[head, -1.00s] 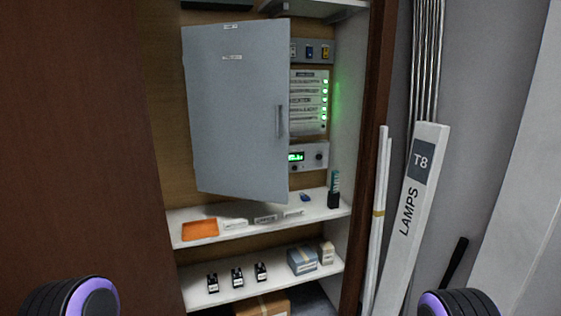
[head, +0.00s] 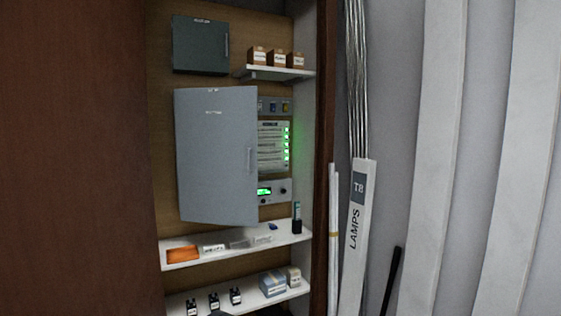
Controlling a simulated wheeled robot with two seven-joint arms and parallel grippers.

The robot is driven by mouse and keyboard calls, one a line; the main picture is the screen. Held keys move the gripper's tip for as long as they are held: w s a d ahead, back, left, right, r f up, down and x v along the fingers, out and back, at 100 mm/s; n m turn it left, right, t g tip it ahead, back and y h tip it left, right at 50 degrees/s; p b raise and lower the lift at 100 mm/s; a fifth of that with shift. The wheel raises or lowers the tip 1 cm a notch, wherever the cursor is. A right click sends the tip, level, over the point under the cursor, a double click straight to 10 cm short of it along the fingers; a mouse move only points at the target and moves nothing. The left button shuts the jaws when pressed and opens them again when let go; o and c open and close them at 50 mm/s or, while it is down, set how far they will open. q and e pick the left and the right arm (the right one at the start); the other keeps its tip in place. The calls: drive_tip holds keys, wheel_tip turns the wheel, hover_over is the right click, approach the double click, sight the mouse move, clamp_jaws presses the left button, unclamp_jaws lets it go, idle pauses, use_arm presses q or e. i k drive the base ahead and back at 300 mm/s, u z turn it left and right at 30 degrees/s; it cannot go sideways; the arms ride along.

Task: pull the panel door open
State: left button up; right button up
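The grey panel door (head: 214,155) stands partly open in the cupboard, in the middle of the head view. It is hinged on its left side. A slim vertical handle (head: 251,160) is near its right edge. Past that edge I see part of the panel behind it (head: 273,146), with a column of green lights and a small green display (head: 264,191). The door hides the rest of the panel. Neither of my grippers is in view.
A brown wooden cupboard side (head: 75,160) stands at the left, and a dark wooden post (head: 325,120) at the right. A shelf (head: 290,238) below the door holds an orange tray (head: 182,254) and small items. A lamps box (head: 361,220) and metal rods lean at the right.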

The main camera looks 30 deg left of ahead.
sight(216, 128)
drive_tip(key=z, duration=0.15)
drive_tip(key=i, duration=1.05)
drive_tip(key=u, duration=0.65)
drive_tip(key=i, duration=0.7)
drive_tip(key=u, duration=0.8)
